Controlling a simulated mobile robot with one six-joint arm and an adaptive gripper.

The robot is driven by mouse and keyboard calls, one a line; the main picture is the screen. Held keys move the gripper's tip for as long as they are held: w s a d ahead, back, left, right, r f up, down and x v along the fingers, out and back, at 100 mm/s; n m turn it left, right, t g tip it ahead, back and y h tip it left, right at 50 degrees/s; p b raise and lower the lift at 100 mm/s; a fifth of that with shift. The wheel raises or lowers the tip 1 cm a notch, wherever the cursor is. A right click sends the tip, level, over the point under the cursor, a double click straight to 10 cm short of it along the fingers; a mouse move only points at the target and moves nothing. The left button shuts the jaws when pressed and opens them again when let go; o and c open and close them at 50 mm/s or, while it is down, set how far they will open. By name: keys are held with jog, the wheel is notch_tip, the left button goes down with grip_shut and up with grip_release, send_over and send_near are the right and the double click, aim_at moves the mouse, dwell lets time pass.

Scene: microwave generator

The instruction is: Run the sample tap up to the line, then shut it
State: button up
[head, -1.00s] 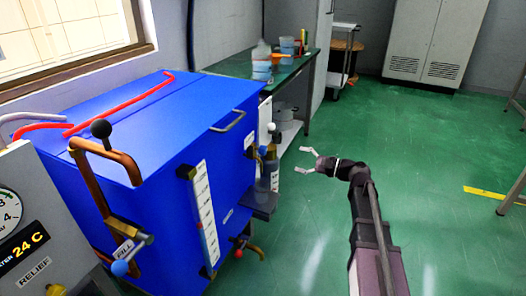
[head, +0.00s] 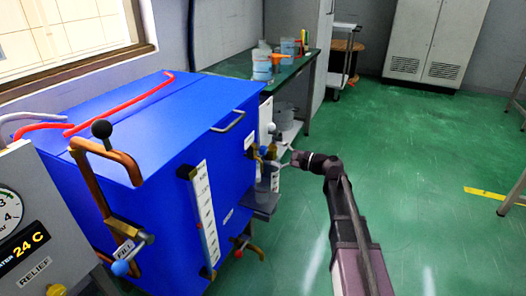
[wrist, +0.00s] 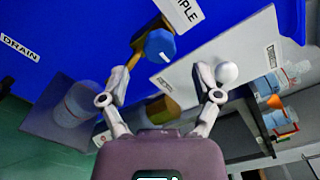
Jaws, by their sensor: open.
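The sample tap (head: 263,151) with its blue knob sits on the right side of the blue tank (head: 150,115). In the wrist view the blue knob (wrist: 160,45) is near the SAMPLE label (wrist: 180,12). My gripper (head: 277,154) is open beside the tap. In the wrist view my gripper (wrist: 163,82) has its fingers spread, with the knob beyond and between the tips, apparently untouched. A clear container (head: 268,180) stands on a small shelf (head: 262,203) below the tap; it also shows in the wrist view (wrist: 75,105).
A white round knob (wrist: 227,72) is close to my right finger in the wrist view. A lower tap (head: 244,245) and a fill valve (head: 125,265) stick out from the tank. A green bench (head: 292,68) with cups and bottles is behind.

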aim_at(266, 151)
jog(key=shift+x, duration=2.6)
grip_shut()
